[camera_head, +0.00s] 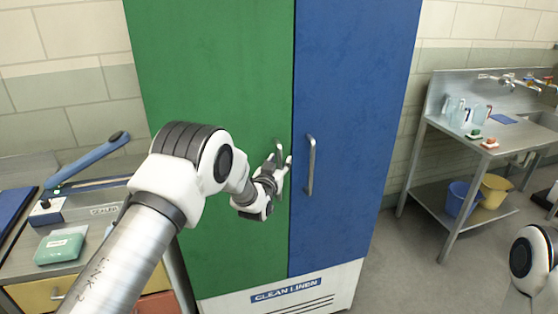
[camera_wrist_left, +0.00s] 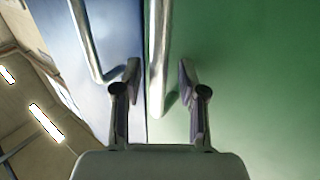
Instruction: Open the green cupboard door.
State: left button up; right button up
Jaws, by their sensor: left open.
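The green cupboard door (camera_head: 215,70) is the left door of a tall cupboard. It looks shut, its edge meeting the blue door (camera_head: 350,90). My left gripper (camera_head: 281,168) is in front of the green door near its right edge and partly covers its handle. In the left wrist view the green door (camera_wrist_left: 250,70) fills the right side. The green door's metal handle (camera_wrist_left: 158,60) runs between the two open fingers of my left gripper (camera_wrist_left: 158,92), with gaps visible on both sides. I cannot tell how deep the handle sits between them. My right gripper is out of view.
The blue door's handle (camera_head: 311,165) is close right of my left gripper; it also shows in the left wrist view (camera_wrist_left: 92,40). A counter with a green box (camera_head: 60,247) stands at left. A metal sink table (camera_head: 465,150) stands at right. Floor between is clear.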

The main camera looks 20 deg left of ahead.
pick_arm(q)
jog(key=shift+d+f, duration=0.1)
grip_shut()
